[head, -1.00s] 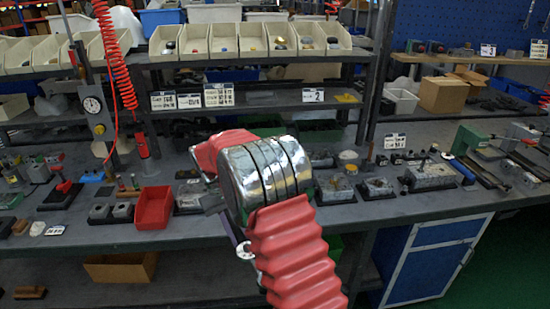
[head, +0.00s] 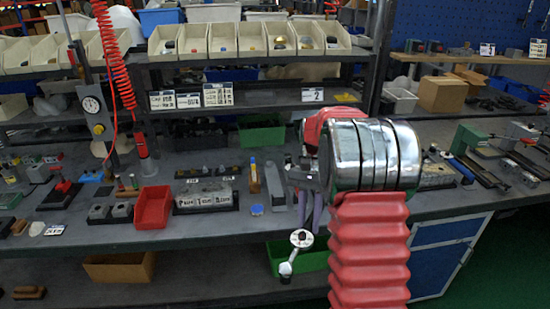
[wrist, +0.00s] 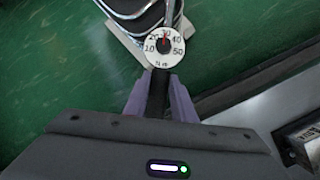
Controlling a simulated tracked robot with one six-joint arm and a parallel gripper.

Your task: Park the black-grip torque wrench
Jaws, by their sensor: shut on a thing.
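The torque wrench hangs from my gripper (head: 308,212) in front of the bench edge, its round white dial (head: 301,239) and metal end (head: 286,268) lowest. In the wrist view my gripper (wrist: 160,85) has its purple fingers shut on the wrench's black grip (wrist: 158,95). The dial (wrist: 165,47) faces the camera there, with numbers from 10 to 50 and a red needle. My arm hides part of the bench behind the wrench. I cannot tell a parking place for the wrench.
A green bin (head: 300,257) sits on the lower shelf behind the wrench. Green floor (wrist: 60,60) shows below in the wrist view.

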